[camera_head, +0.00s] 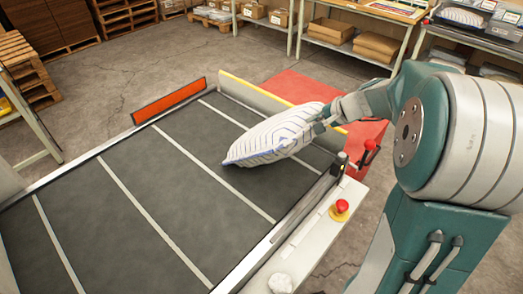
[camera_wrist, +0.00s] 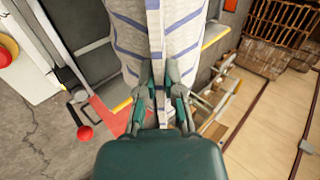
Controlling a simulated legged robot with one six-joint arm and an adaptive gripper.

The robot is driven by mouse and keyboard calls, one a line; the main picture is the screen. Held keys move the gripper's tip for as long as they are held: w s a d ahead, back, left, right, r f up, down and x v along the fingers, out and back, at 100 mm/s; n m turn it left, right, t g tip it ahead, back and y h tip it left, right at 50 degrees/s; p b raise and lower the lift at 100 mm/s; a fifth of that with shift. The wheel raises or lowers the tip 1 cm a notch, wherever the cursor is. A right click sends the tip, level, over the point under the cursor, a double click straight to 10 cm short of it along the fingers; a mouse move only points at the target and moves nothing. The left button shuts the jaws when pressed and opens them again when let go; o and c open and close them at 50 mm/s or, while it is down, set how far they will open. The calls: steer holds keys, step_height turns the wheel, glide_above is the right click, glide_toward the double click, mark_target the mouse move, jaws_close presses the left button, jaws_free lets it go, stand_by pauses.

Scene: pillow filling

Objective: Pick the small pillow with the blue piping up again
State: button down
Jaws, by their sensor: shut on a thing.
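The small pillow (camera_head: 268,138) is white with dark blue stripes and blue piping. It hangs tilted over the far right part of the dark conveyor belt (camera_head: 150,190), its lower left corner close to the belt; I cannot tell whether that corner touches. My gripper (camera_head: 324,120) is shut on the pillow's upper right end. In the wrist view, the pillow (camera_wrist: 135,35) fills the top middle, and both fingers of my gripper (camera_wrist: 160,90) pinch its edge. The far side of the pillow is hidden.
A red emergency button (camera_head: 341,207) sits on the conveyor's near side rail. A red-knobbed lever (camera_head: 369,146) stands near the belt's right end. An orange panel (camera_head: 168,101) and a yellow-edged guard (camera_head: 240,91) line the far side. Most of the belt is bare.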

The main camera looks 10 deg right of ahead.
step_height(320, 180, up, 22)
steer(key=g+h, duration=0.3)
steer(key=g, duration=0.1)
steer(key=shift+f+g, duration=0.2)
steer(key=shift+g, duration=0.1)
stand_by(0.4)
